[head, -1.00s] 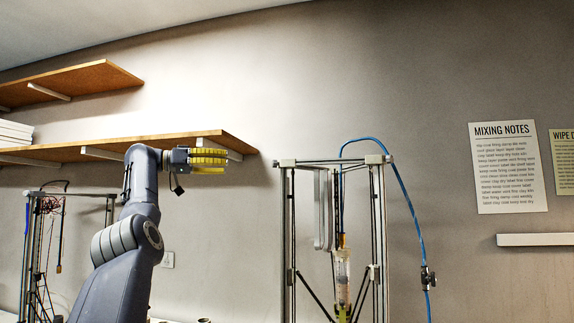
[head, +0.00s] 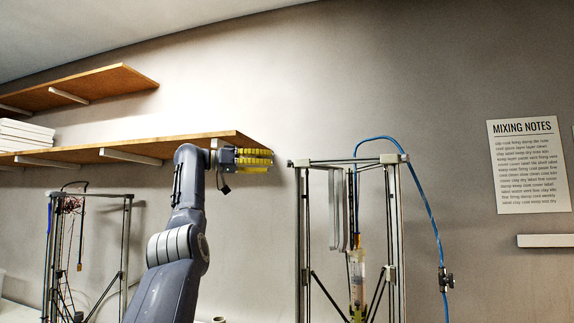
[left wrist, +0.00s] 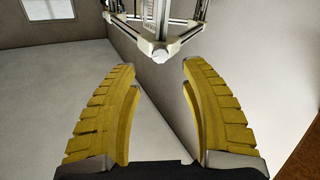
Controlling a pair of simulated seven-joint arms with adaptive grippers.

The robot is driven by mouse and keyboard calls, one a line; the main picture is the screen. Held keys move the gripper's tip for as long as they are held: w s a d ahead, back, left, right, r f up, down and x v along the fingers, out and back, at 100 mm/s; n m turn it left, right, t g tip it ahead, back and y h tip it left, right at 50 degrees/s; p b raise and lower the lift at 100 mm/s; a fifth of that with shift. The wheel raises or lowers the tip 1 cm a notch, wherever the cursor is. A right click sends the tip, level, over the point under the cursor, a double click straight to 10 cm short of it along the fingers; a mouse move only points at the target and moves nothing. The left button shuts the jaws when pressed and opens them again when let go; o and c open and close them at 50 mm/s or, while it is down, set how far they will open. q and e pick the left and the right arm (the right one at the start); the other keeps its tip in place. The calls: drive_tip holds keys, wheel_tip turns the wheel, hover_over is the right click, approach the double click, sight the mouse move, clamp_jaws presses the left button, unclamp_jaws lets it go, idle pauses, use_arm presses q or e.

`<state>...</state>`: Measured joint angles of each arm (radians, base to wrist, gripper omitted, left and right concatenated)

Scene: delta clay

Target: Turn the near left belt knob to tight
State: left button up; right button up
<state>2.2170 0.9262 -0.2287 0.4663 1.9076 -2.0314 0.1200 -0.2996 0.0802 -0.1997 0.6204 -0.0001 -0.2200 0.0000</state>
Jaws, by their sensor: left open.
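A delta clay printer (head: 302,240) stands right of centre in the head view, with a top frame, metal posts and a clay tube (head: 357,275). I cannot make out a belt knob on it. My left gripper (head: 258,157) is raised just left of the printer's top left corner (head: 294,163), apart from it in the picture. In the left wrist view my gripper (left wrist: 157,68) has its yellow fingers spread with nothing between them. A white printer corner piece (left wrist: 158,52) shows beyond the fingertips. My right gripper is not in view.
A wooden shelf (head: 180,146) runs along the wall behind my left gripper. A second printer (head: 125,235) stands at the left. A blue hose (head: 424,205) with a valve (head: 446,280) hangs right of the main printer. The wall between shelf and printer is bare.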

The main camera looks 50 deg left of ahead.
sight(289, 164)
use_arm(q)
drive_tip(key=shift+x, duration=3.55)
clamp_jaws()
